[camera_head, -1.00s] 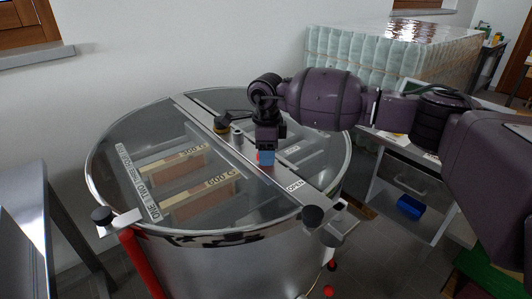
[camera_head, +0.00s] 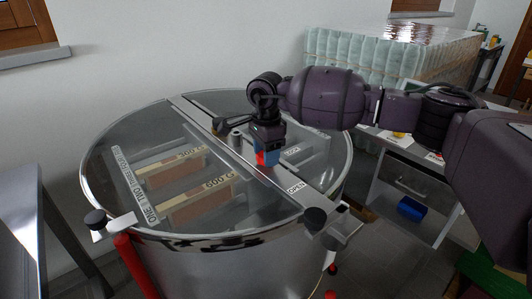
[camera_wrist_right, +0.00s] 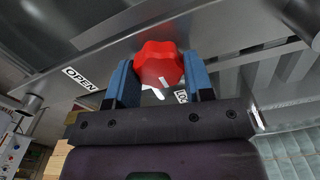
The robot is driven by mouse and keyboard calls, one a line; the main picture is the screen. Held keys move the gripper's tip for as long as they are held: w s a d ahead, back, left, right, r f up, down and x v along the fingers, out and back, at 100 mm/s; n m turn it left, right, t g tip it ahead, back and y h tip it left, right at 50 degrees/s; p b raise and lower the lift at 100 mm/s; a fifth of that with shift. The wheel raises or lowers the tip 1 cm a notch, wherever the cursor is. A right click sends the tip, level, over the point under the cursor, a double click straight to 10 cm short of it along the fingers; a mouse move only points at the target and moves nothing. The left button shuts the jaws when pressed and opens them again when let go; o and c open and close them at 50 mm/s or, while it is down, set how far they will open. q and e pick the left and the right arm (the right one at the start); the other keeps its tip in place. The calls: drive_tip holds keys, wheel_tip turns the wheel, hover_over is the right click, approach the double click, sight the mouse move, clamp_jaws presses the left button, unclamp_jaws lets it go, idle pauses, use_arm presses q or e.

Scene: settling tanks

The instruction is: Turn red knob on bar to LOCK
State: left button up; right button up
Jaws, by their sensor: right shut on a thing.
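The red lobed knob (camera_wrist_right: 157,64) sits on the metal bar across the clear round lid. It also shows partly at the gripper in the head view (camera_head: 261,159). My right gripper (camera_head: 267,157) points down over the bar, its blue fingers shut on opposite sides of the knob; the wrist view shows the fingers (camera_wrist_right: 158,68) around it. A white mark on the knob points toward the gripper side, close to the partly hidden LOCK label (camera_wrist_right: 181,96). The OPEN label (camera_wrist_right: 80,78) lies further left in that view; both OPEN (camera_head: 296,187) and LOCK (camera_head: 292,151) show in the head view. My left gripper is not in view.
The bar (camera_head: 307,194) spans the steel tank (camera_head: 225,268). Black clamp knobs (camera_head: 315,218) stand at its rim, and a black lever (camera_head: 233,123) is on the lid. A metal table (camera_head: 25,190) is at left. Wrapped pallets (camera_head: 345,55) stand behind.

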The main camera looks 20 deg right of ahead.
drive_tip(key=o, duration=0.9)
drive_tip(key=shift+r, duration=0.1)
wheel_tip(320, 180, up, 11)
drive_tip(key=shift+f+p, duration=0.15)
drive_tip(key=shift+p, duration=0.25)
drive_tip(key=shift+s+f, duration=0.1)
